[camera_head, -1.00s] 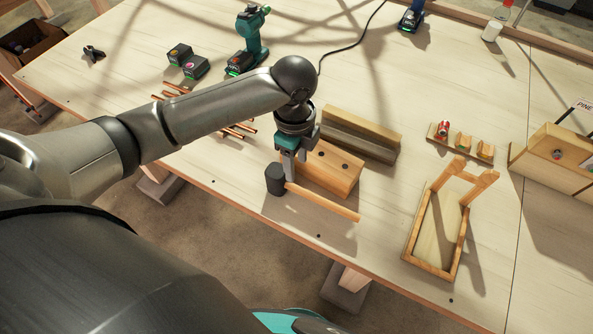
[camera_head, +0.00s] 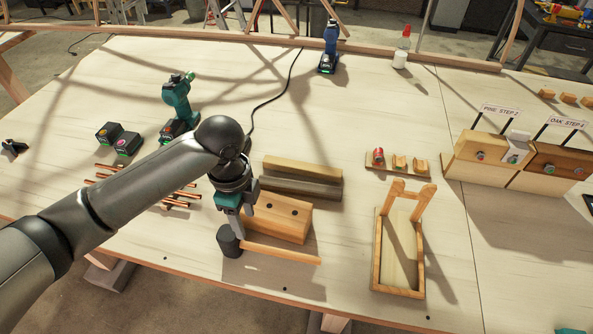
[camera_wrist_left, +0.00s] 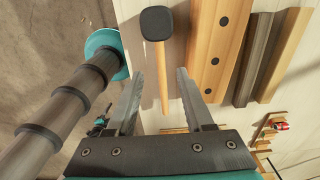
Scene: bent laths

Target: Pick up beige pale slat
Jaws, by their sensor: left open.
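My left gripper (camera_head: 236,228) is open and points down over the mallet, just beside its black head (camera_head: 228,241). In the left wrist view the mallet's pale handle (camera_wrist_left: 161,80) runs between the open fingers (camera_wrist_left: 159,72), with nothing clamped. I cannot tell for sure which pale wood piece is the beige slat. Candidates are a light strip (camera_wrist_left: 287,52) beside a dark grooved block and a pale board (camera_head: 398,250) inside a wooden frame. My right gripper is not in view.
A wooden block with dark holes (camera_head: 277,219) stands close behind the mallet. Copper rods (camera_head: 180,200) lie to the left, below two battery packs (camera_head: 127,143) and a teal drill (camera_head: 177,103). Labelled wooden stands (camera_head: 490,158) are at the right. The table's middle back is mostly clear.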

